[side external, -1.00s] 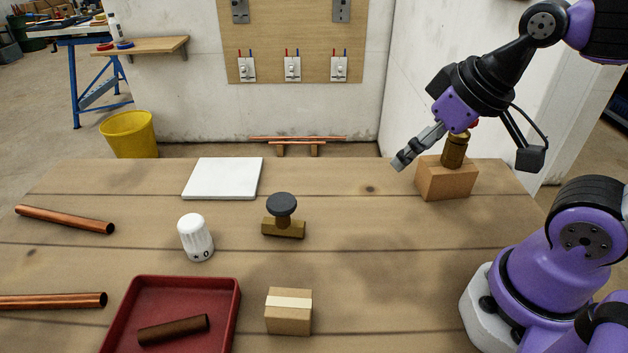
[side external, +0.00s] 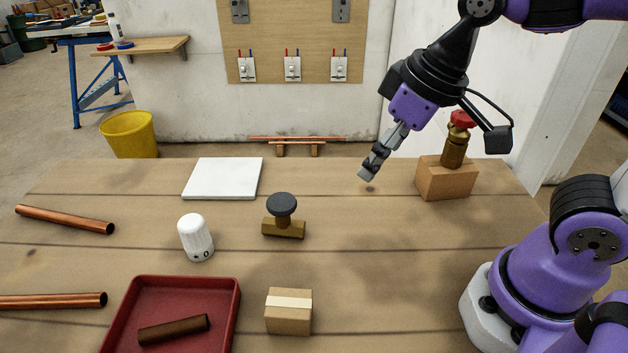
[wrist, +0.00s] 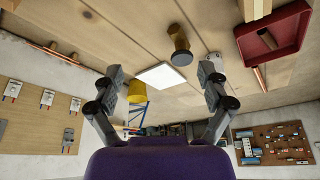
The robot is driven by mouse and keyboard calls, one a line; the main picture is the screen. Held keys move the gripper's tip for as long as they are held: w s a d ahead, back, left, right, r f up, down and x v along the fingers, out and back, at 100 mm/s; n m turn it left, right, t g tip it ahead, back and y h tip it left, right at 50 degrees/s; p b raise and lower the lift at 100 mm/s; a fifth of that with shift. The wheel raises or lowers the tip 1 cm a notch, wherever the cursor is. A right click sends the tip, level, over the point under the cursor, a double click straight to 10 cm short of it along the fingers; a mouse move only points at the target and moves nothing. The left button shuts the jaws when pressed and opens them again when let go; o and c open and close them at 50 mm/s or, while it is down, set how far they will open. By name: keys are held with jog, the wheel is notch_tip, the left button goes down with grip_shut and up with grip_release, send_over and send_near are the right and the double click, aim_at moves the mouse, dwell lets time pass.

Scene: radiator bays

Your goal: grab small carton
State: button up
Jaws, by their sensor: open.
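The small carton (side external: 289,318) is a brown cardboard box with a pale tape strip across its top. It sits upright on the front of the wooden bench, just right of the red tray. It also shows at the top edge of the wrist view (wrist: 250,10), partly cut off. My gripper (side external: 367,172) is above the back right of the bench, well behind and to the right of the carton. In the wrist view its two fingers (wrist: 162,76) are spread wide with nothing between them.
A red tray (side external: 232,320) holds a dark tube. A brass valve with a dark knob (side external: 283,227), a white thermostat head (side external: 195,240) and a white panel (side external: 223,178) lie mid-bench. A wooden block (side external: 446,180) bears a red-topped valve. Copper pipes (side external: 65,219) lie left.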

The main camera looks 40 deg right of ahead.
jog(key=w+a+f+n+g, duration=0.2)
jog(key=a+n, duration=0.1)
jog(key=a, duration=0.5)
jog(key=n+g, duration=0.2)
jog(key=n, duration=0.1)
send_over(289, 303)
jog(key=d, duration=0.1)
jog(key=f, duration=0.3)
jog(key=shift+w+f+h, duration=0.2)
jog(key=shift+w+h, duration=0.1)
jog(key=f, duration=0.3)
jog(key=a+f, duration=0.1)
jog(key=f, duration=0.1)
jog(key=shift+s+a+f, duration=0.1)
jog(key=shift+s+f, duration=0.15)
jog(key=shift+f, duration=2.8)
jog(key=c, duration=1.3)
